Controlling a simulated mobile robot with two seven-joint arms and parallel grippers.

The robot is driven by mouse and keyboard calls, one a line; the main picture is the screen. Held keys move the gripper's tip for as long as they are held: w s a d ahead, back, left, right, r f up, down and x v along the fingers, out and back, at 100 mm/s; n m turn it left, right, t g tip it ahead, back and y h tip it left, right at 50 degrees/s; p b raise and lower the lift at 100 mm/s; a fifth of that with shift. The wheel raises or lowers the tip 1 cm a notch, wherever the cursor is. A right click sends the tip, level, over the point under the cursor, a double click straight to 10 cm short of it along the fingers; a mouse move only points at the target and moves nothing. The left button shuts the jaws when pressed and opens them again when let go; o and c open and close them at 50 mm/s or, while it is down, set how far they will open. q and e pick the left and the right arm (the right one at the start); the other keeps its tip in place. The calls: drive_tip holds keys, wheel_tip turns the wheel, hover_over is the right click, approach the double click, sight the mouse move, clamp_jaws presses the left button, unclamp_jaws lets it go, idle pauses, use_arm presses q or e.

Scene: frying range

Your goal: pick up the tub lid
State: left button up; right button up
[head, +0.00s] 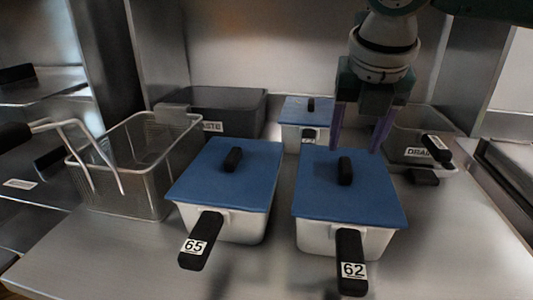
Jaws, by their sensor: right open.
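Three pale tubs with blue lids stand on the steel counter. The lid of the tub marked 62 (325,195) is at front right, flat on its tub, with a black knob (345,171). The lid of the tub marked 65 (210,175) lies flat on the tub to its left. A smaller lid (295,108) covers a tub behind. My right gripper (360,146) points down, open and empty, over the back part of the 62 lid, its purple fingers spread apart. It appears above and behind the knob; contact is not visible. My left gripper is not in view.
A wire basket (125,185) with a long handle stands at left. A dark waste bin (240,105) is behind it, and a container marked as a drain (403,150) is at right. Black tub handles jut toward the front. The counter's front right (450,255) is clear.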

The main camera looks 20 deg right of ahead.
sight(347, 165)
drive_tip(key=x, duration=0.5)
drive_tip(key=shift+f, duration=0.35)
drive_tip(key=shift+w, duration=0.1)
clamp_jaws()
idle(0.3)
